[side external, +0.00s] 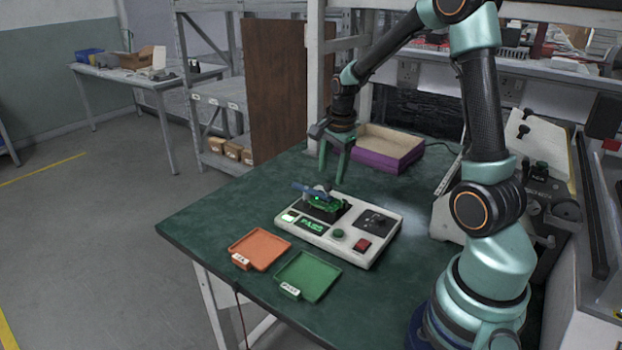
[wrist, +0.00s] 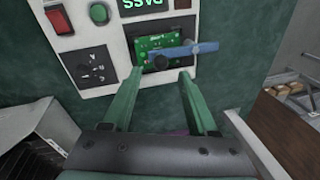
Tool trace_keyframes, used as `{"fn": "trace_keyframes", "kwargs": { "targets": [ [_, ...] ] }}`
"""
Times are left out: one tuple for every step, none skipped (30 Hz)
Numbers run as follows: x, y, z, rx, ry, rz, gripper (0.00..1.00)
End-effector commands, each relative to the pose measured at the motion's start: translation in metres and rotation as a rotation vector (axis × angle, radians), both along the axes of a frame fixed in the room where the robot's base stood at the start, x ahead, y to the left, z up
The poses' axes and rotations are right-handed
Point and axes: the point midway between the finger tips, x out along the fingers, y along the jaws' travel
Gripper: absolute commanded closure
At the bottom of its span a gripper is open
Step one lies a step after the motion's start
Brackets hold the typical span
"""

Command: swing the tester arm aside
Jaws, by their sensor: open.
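The white tester box (side external: 365,245) stands on the green table, with a lit display (side external: 312,225) that reads PASS in green. A green circuit board (side external: 325,203) lies in the black bay on top of the tester; it also shows in the wrist view (wrist: 150,45). The blue tester arm (side external: 309,189) lies across the board; in the wrist view the blue arm (wrist: 195,48) reaches past the board to the right. My gripper (side external: 333,178) is above and behind the bay, apart from the arm. In the wrist view my gripper (wrist: 162,72) has its green fingers spread, with nothing between them.
An orange tray (side external: 260,250) and a green tray (side external: 308,277) lie in front of the tester near the table's front edge. A purple-sided box (side external: 385,160) stands at the back, behind my gripper. Table space left of the tester is clear.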

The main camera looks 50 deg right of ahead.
Motion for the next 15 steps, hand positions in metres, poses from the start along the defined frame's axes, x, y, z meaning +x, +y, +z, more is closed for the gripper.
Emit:
{"fn": "trace_keyframes", "kwargs": {
  "targets": [
    [0.001,0.000,-0.010,0.002,0.004,0.000,0.41],
    [0.002,0.000,-0.014,0.002,0.004,0.000,0.41],
    [0.003,0.000,-0.020,0.002,0.003,0.000,0.41],
    [0.004,0.000,-0.023,0.002,0.003,0.000,0.41],
    [0.005,-0.001,-0.026,0.001,0.002,0.001,0.41],
    [0.005,-0.001,-0.030,0.001,0.002,0.001,0.41],
    [0.006,-0.001,-0.032,0.001,0.002,0.001,0.41],
    [0.006,-0.001,-0.034,0.001,0.001,0.001,0.41],
    [0.007,-0.001,-0.036,0.001,0.000,0.001,0.41],
    [0.007,-0.001,-0.037,0.001,0.000,0.001,0.41],
    [0.007,-0.001,-0.038,0.001,0.000,0.001,0.41],
    [0.007,-0.001,-0.039,0.001,0.000,0.001,0.41],
    [0.007,-0.001,-0.039,0.001,0.000,0.001,0.41],
    [0.008,-0.001,-0.040,0.001,0.000,0.001,0.41],
    [0.008,-0.001,-0.040,0.001,-0.001,0.001,0.41]
  ]
}}
